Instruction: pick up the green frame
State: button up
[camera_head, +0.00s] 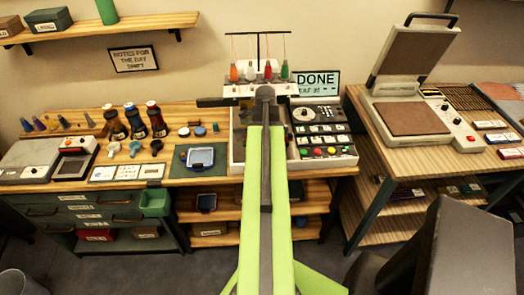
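No object is plainly a green frame. A small green open-topped piece (155,202), like a bin or frame, sits at the table's front edge, left of centre. My light green arm runs up the middle of the view, over the table. Its dark far end, where my gripper (265,92) is, lies in front of the thread machine, right of and beyond both pieces. The fingers are too small and dark to read. My arm hides part of the machine.
The thread machine (231,92) with coloured cones stands at the back centre. A button panel (345,150) sits right of my arm. An open heat press (408,117) stands on the right table. Bottles (135,122) and small tools crowd the left table. A dark grey block fills the lower right.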

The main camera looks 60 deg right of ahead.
grip_shut()
dwell(0.3)
